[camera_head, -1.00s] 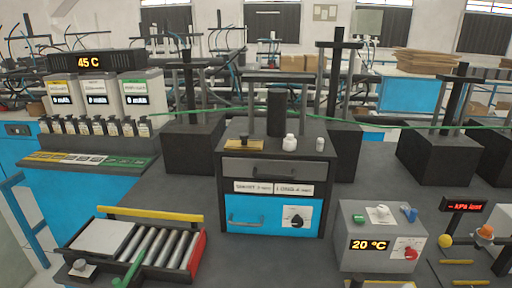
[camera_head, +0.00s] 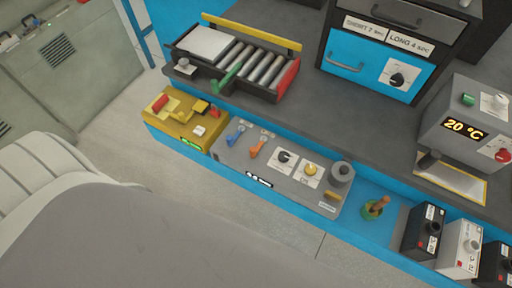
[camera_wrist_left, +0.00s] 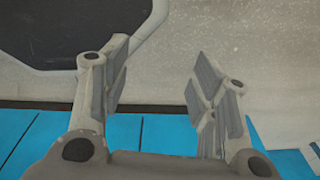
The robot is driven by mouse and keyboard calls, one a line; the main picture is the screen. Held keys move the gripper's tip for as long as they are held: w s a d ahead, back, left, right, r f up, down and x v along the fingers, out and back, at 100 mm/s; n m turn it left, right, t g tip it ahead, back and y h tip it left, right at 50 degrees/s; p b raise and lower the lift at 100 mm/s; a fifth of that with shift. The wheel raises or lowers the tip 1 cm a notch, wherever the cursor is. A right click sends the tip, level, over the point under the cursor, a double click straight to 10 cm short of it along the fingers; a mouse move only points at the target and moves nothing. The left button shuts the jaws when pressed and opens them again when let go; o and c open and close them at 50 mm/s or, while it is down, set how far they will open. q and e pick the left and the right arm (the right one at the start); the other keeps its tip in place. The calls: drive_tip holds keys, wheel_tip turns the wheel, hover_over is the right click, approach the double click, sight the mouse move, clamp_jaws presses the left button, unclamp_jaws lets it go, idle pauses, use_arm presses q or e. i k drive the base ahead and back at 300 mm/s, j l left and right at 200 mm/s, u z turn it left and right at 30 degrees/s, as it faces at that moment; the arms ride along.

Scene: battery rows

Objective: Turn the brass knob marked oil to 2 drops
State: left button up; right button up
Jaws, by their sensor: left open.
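A small brass-yellow knob (camera_head: 311,169) sits on a white plate on the sloped grey control panel (camera_head: 265,178) in the middle of the head view. The lettering on its plate is too small to read, so I cannot confirm the oil mark or its setting. A black knob (camera_head: 285,157) on a similar white plate is just left of it. My left gripper (camera_wrist_left: 161,68) shows only in the left wrist view. It is open, with nothing between its fingers, and no knob appears in that view. My right gripper is not in view.
The panel also carries a blue lever (camera_head: 236,135), an orange lever (camera_head: 257,148) and a grey cylinder (camera_head: 341,173). A yellow box (camera_head: 187,124) stands left of it. A roller tray (camera_head: 236,60) lies behind. Battery-like boxes (camera_head: 460,245) stand at lower right.

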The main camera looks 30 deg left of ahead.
sight(310, 170)
drive_tip(key=k+j, duration=0.75)
drive_tip(key=j, duration=0.15)
drive_tip(key=k+l+u, duration=0.2)
drive_tip(key=l, duration=0.25)
drive_tip(key=k+l+u, duration=0.25)
drive_tip(key=k+l, duration=0.15)
